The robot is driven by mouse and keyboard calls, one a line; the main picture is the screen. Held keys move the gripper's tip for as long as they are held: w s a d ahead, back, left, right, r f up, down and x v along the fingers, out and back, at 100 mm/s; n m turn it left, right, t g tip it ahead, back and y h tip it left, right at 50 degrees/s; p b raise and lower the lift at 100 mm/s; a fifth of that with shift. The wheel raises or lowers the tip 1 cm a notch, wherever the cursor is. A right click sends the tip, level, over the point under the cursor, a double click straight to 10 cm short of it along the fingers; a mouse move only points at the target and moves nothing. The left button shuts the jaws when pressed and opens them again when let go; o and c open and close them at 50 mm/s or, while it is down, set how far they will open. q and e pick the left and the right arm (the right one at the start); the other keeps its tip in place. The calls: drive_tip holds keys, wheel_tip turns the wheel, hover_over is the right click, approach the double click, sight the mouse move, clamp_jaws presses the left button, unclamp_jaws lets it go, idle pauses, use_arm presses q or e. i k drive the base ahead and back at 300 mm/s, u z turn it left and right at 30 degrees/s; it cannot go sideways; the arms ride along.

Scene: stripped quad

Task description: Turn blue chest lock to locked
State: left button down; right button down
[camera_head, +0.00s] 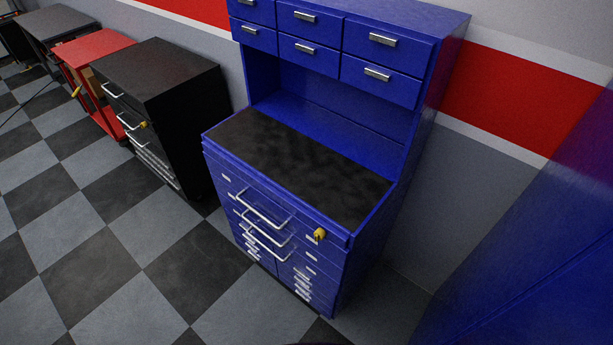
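The blue chest (325,258) stands right of centre against the wall, with a dark worktop (300,165) and an upper cabinet of small drawers (330,60). Its yellow lock (319,234) sits near the upper right of the lower drawer front, to the right of the long handles. The lock is small here, and I cannot tell how it is turned. The chest's long drawers look shut. Neither of my grippers shows in the head view.
A black chest (165,90) with its own yellow lock (143,125) stands left of the blue one. A red cart (92,60) is farther left. A large blue surface (540,250) fills the right edge. The checkered floor (130,255) in front is clear.

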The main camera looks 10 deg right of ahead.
sight(320, 234)
drive_tip(key=z, duration=2.55)
drive_tip(key=k, duration=0.95)
drive_tip(key=u, duration=2.7)
